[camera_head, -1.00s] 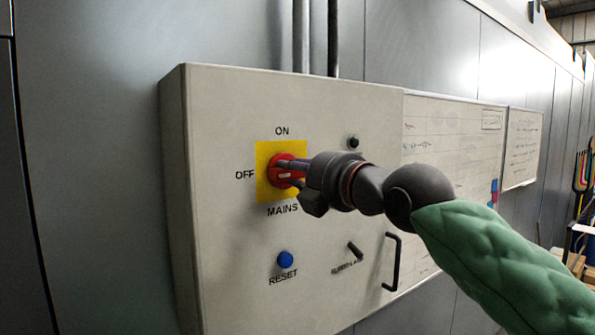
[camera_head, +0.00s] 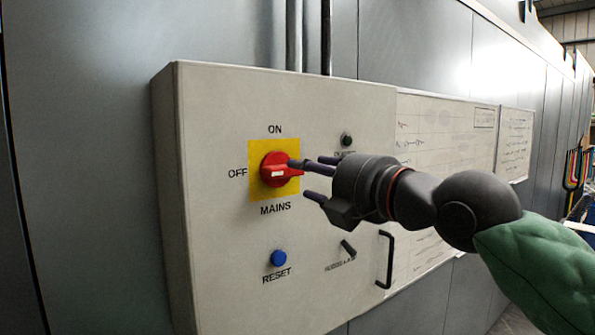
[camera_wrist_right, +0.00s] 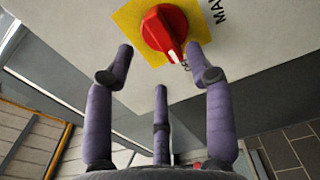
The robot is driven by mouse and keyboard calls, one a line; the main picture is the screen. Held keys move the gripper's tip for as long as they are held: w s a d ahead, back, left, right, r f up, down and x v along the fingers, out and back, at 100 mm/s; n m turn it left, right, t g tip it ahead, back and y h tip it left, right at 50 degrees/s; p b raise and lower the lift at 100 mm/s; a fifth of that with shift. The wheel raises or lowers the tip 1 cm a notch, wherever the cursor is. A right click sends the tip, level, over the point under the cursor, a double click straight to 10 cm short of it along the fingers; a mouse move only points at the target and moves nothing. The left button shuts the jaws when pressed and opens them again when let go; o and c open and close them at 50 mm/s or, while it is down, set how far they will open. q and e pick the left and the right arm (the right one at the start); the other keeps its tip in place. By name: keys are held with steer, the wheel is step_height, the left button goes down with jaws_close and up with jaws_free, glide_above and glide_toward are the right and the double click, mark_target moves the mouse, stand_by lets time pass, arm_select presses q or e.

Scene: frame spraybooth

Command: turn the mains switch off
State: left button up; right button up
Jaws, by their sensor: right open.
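The mains switch is a red rotary knob (camera_head: 275,171) on a yellow square plate (camera_head: 257,191), on a pale control box. ON is printed above it, OFF to its left, MAINS below. Its grip bar lies about level, and its white-marked end seems to face OFF. In the right wrist view the knob (camera_wrist_right: 163,30) sits just beyond the fingertips. My right gripper (camera_head: 308,177) is open, its fingers spread and empty, just right of the knob in the head view; the fingers look clear of it. My left gripper is not in view.
The box (camera_head: 225,240) also carries a blue RESET button (camera_head: 278,258), a dark green button (camera_head: 346,140), a small black lever (camera_head: 348,249) and a black handle (camera_head: 386,260) at its right. Whiteboards (camera_head: 445,135) hang farther right. Conduits rise above the box.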

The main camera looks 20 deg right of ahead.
steer(key=v, duration=0.5)
steer(key=shift+f, duration=0.1)
stand_by(0.4)
